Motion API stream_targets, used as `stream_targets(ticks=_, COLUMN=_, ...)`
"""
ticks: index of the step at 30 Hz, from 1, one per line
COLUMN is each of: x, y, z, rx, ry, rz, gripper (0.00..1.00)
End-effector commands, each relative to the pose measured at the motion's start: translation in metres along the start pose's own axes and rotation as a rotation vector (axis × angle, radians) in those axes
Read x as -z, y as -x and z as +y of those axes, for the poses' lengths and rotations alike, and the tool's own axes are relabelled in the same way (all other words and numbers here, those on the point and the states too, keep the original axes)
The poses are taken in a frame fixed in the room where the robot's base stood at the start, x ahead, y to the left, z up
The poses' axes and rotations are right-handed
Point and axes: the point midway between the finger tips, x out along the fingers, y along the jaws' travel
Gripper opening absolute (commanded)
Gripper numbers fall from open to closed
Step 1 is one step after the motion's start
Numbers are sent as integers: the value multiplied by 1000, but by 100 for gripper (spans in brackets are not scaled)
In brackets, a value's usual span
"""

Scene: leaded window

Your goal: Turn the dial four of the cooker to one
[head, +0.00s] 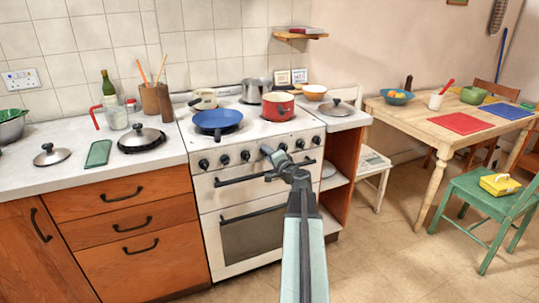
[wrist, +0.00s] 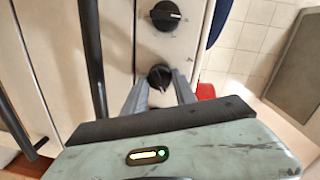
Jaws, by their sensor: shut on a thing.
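The white cooker (head: 212,195) stands in the middle of the head view, with a row of black dials on its front panel. My gripper (head: 268,152) is at the panel, just right of the third dial from the left (head: 245,155), and covers dial four in that view. In the wrist view my gripper (wrist: 160,82) has its two fingers on either side of a black dial (wrist: 159,74), shut on it. A pale mark shows on the dial's near side, but its setting cannot be read. A neighbouring dial (wrist: 165,15) is free above it.
A blue pan (head: 217,119), a red pot (head: 278,106) and other pots stand on the hob. The oven handle (head: 240,215) and a dark bar handle (head: 235,179) stick out below the dials. Open floor lies right of the cooker, before a green chair (head: 490,200).

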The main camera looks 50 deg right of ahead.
Motion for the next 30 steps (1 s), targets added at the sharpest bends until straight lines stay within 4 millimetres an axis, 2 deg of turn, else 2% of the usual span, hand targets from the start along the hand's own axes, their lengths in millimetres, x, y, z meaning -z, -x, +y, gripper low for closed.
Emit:
stream_targets(ticks=10, x=-2, y=1, z=1, rx=-1, ry=5, rz=-5, gripper=0)
stream_targets(ticks=11, x=-2, y=1, z=1, rx=-1, ry=5, rz=-5, gripper=38)
stream_targets(ticks=12, x=-2, y=1, z=1, rx=-1, ry=5, rz=-5, gripper=49)
stream_targets(ticks=13, x=-2, y=1, z=1, rx=-1, ry=4, rz=-4, gripper=55)
stream_targets(ticks=23, x=0, y=2, z=1, rx=-1, ry=2, rz=-1, gripper=55)
stream_targets(ticks=26, x=-1, y=10, z=0, rx=-1, ry=2, rz=-1, gripper=55)
stream_targets(ticks=30, x=-1, y=33, z=0, rx=-1, ry=2, rz=1, gripper=55)
